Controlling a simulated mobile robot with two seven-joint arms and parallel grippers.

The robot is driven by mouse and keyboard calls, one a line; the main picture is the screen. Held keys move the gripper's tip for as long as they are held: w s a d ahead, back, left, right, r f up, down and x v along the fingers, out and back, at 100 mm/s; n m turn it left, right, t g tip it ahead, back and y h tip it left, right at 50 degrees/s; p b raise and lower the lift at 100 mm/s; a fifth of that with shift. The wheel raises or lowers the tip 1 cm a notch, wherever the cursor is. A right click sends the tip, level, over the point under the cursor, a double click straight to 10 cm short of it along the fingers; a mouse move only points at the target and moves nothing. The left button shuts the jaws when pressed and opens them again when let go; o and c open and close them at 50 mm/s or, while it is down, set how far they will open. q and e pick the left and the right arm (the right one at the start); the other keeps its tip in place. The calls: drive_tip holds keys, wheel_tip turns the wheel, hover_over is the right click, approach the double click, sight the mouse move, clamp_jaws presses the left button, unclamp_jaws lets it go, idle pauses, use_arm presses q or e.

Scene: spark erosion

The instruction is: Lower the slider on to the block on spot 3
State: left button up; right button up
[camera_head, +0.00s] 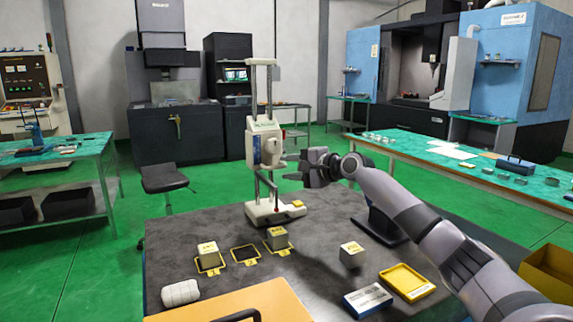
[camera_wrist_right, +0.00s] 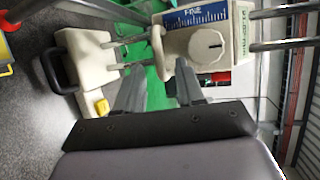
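The slider (camera_head: 265,147) is a white housing on two upright rods of a stand, well above the stand's white base (camera_head: 268,215). In the right wrist view the slider (camera_wrist_right: 205,47) shows a round knob and a blue "FINE" scale. My right gripper (camera_head: 301,168) is just right of the slider, its fingers (camera_wrist_right: 159,92) apart and pointing at it. A white lever of the slider reaches towards the gap; contact is not clear. Pale blocks sit on the left (camera_head: 208,252) and right (camera_head: 277,238) yellow-framed spots; the middle spot (camera_head: 245,254) is bare. Spot numbers are unreadable. My left gripper is out of view.
On the dark table (camera_head: 310,265) are a loose pale block (camera_head: 351,254), a yellow tray (camera_head: 408,281), a labelled box (camera_head: 367,299) and a white lumpy piece (camera_head: 180,292). An orange panel (camera_head: 240,304) lies in front. A yellow button (camera_head: 297,204) is on the stand's base.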

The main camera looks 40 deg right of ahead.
drive_tip(key=shift+x, duration=0.75)
